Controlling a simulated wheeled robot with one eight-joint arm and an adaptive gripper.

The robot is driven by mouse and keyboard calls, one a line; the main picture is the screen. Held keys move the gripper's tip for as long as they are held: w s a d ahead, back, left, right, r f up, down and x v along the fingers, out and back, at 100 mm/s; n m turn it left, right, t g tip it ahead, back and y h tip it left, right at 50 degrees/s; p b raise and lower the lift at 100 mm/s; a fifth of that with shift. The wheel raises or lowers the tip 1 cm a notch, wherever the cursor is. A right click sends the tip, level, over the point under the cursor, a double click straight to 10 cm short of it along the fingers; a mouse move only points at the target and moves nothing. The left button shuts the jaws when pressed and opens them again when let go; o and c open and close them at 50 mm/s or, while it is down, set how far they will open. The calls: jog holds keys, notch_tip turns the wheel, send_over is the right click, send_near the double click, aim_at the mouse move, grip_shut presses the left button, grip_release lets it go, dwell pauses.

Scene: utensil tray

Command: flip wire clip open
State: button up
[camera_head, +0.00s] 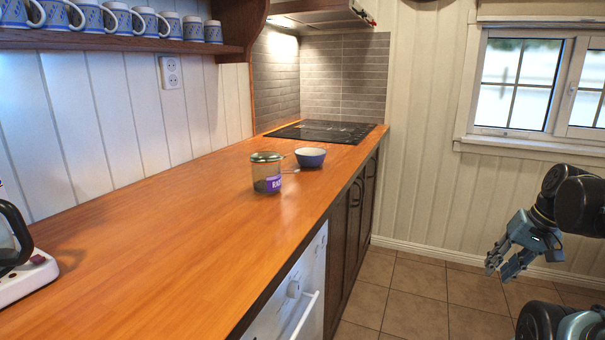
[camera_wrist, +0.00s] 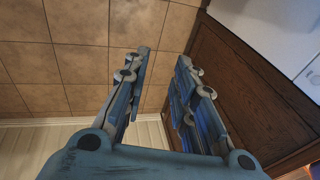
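A glass jar (camera_head: 266,176) with a greenish lid and a purple label stands upright on the wooden counter. A thin wire part (camera_head: 290,170) sticks out at the jar's right side; whether it is latched is too small to tell. My gripper (camera_head: 497,268) hangs over the floor at the right, well away from the jar and beyond the counter's front edge. In the wrist view my gripper (camera_wrist: 160,62) has its two fingers apart with nothing between them. The jar is not in the wrist view.
A blue bowl (camera_head: 310,158) stands just behind and right of the jar. A black cooktop (camera_head: 322,131) lies at the far end of the counter (camera_head: 150,240). A coffee maker (camera_head: 20,262) is at the left. A shelf of mugs (camera_head: 120,38) hangs above. The near counter is clear.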

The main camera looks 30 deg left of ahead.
jog(key=w+a+r+n+g+y, duration=0.1)
jog(key=a+r+y, duration=0.1)
jog(key=a+r, duration=0.35)
jog(key=w+a+r+n+g+y, duration=0.1)
jog(key=a+r+g+y, duration=0.1)
jog(key=a, duration=0.6)
jog(key=w+a+r+g+y, duration=0.1)
jog(key=a+r+y, duration=0.15)
jog(key=a, duration=0.45)
jog(key=n+g+y, duration=0.3)
jog(key=g, duration=0.4)
send_near(297, 171)
jog(key=x, duration=1)
jog(key=shift+w+a+f, duration=0.1)
jog(key=shift+a+f, duration=0.05)
jog(key=shift+f, duration=0.05)
